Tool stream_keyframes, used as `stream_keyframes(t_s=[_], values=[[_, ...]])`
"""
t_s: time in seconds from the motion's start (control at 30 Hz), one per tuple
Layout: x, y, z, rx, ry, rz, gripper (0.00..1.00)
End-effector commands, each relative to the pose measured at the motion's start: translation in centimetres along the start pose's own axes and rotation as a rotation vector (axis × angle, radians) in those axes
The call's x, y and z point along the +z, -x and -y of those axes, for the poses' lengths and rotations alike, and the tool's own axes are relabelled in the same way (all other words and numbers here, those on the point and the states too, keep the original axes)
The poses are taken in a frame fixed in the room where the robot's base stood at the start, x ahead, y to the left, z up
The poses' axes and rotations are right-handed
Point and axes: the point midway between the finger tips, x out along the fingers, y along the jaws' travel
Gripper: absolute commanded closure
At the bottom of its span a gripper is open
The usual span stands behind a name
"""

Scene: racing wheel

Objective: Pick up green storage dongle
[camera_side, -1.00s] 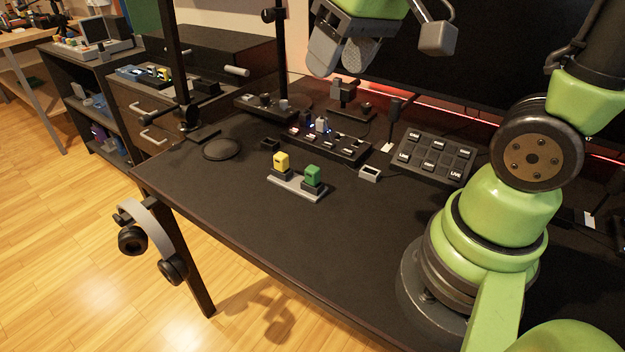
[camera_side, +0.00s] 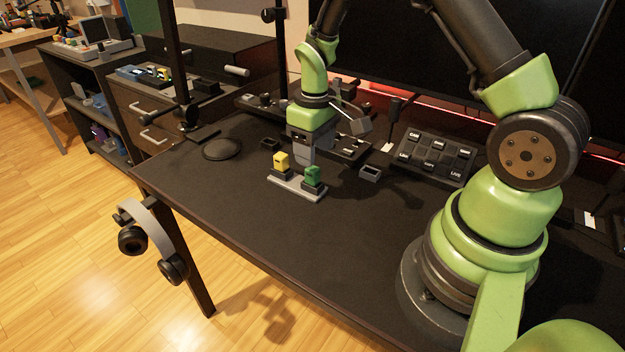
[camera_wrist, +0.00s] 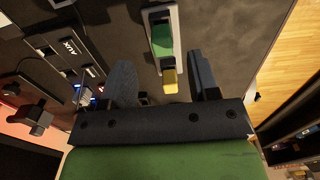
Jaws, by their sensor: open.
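The green storage dongle (camera_side: 313,175) stands upright in the right-hand dark socket of a small light-grey holder (camera_side: 292,187). A yellow dongle (camera_side: 281,160) stands in the other socket, to its left. My gripper (camera_side: 303,157) is low over the desk, pointing down, behind the holder in the side view. In the wrist view my gripper (camera_wrist: 158,62) is open and empty. There, the green dongle (camera_wrist: 162,40) shows just beyond the fingertips, and the yellow dongle (camera_wrist: 169,82) shows between the fingers, nearer the right one. I cannot tell the height gap.
A button box (camera_side: 434,156) stands to the right and a small grey-rimmed socket (camera_side: 370,174) lies between it and the holder. A switch panel (camera_side: 350,148) is partly hidden behind my gripper. A round black pad (camera_side: 221,149) lies left. The desk in front of the holder is clear.

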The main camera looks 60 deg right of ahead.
Motion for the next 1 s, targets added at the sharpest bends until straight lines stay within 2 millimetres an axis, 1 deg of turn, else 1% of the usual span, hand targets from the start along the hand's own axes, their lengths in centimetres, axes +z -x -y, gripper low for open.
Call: stream_keyframes(t_s=[0.13,0.3,0.37,0.47,0.67,0.7,0.77,0.8,0.9,1.0], values=[[-0.1,-1.6,0.1,-0.001,-0.001,0.003,0.45],[-0.3,-4.2,0.2,-0.001,-0.001,0.003,0.45],[-0.3,-4.8,0.2,-0.001,-0.002,0.003,0.45],[-0.3,-5.3,0.2,0.0,-0.002,0.0,0.45],[-0.3,-5.3,0.2,0.0,-0.002,-0.001,0.45],[-0.3,-5.3,0.2,0.0,-0.002,-0.001,0.54],[-0.3,-5.3,0.2,0.0,-0.002,-0.001,0.68],[-0.3,-5.3,0.2,0.0,-0.002,-0.001,0.77],[-0.3,-5.3,0.2,0.0,-0.002,-0.001,0.97],[-0.3,-5.3,0.2,0.0,-0.002,-0.001,0.98]])
